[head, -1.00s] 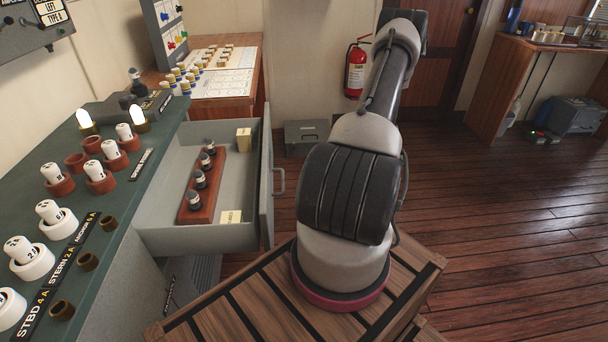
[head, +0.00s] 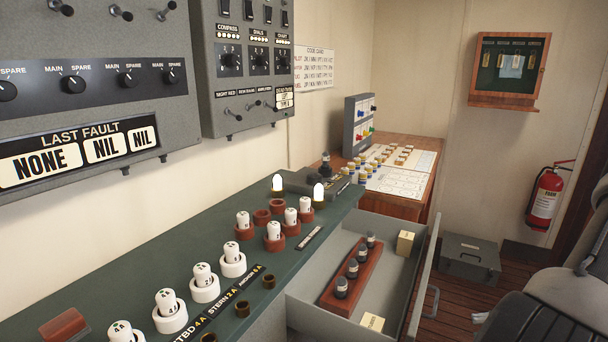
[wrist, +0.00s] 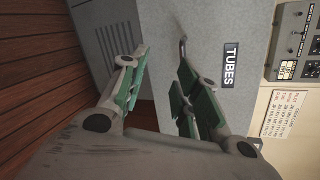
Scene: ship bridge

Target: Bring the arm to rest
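My gripper (wrist: 166,88) is in the wrist view, with its two green-padded fingers apart and nothing between the pads. Beyond the fingers is a grey front with a TUBES label (wrist: 229,65) and a bar handle (wrist: 183,48). The handle appears close to the right finger; I cannot tell whether they touch. In the head view, part of my arm shows at the lower right edge, and the gripper cannot be made out there. The grey drawer (head: 330,318) stands open, holding a red-brown rack (head: 354,275) with several dark tubes and two small cream boxes.
The green console (head: 130,290) carries white-capped tubes in sockets and two lit lamps (head: 319,194). Switch panels (head: 90,70) hang above it. A wooden desk (head: 420,150) stands behind. A grey case (head: 470,258) lies on the floor near a fire extinguisher (head: 545,198).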

